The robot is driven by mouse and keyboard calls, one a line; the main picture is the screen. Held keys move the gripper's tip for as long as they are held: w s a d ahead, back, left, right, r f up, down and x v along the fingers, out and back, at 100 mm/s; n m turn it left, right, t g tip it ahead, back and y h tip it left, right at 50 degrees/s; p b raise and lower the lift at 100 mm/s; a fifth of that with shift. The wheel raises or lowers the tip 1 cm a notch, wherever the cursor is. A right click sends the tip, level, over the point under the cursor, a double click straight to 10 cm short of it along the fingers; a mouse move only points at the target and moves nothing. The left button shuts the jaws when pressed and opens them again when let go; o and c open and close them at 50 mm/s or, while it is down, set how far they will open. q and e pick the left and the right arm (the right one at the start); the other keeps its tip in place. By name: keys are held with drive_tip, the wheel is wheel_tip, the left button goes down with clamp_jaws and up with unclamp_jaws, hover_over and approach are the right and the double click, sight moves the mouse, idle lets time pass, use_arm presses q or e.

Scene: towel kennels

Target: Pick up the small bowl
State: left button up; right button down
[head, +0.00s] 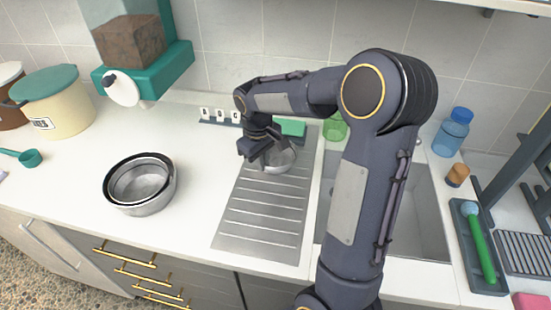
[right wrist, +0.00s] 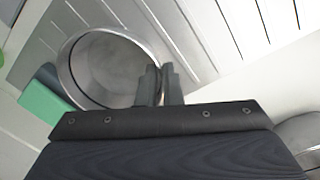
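The small bowl (head: 281,160) is round, shiny metal and sits upright on the upper part of the ribbed steel drainboard (head: 262,215). My right gripper (head: 262,155) reaches down at its left rim and hides part of it. In the right wrist view the bowl (right wrist: 105,70) shows its open top. The two dark fingers of the right gripper (right wrist: 162,85) are close together, one on each side of the bowl's rim, and look shut on it. My left gripper is not in view.
Nested metal bowls (head: 140,184) stand on the white counter at left. A green sponge (head: 292,127) lies just behind the small bowl, near a green glass (head: 335,127). The sink (head: 415,215) lies right of the drainboard. Counter between nested bowls and drainboard is clear.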

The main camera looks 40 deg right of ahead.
drive_tip(key=shift+r, duration=0.1)
idle(0.3)
drive_tip(key=shift+r, duration=0.65)
drive_tip(key=s+a+r, duration=0.5)
drive_tip(key=a+r, duration=0.6)
drive_tip(key=a, duration=0.1)
drive_tip(key=shift+s+a+r+b, duration=0.25)
drive_tip(key=shift+s+a+b, duration=0.1)
drive_tip(key=shift+s+b, duration=0.1)
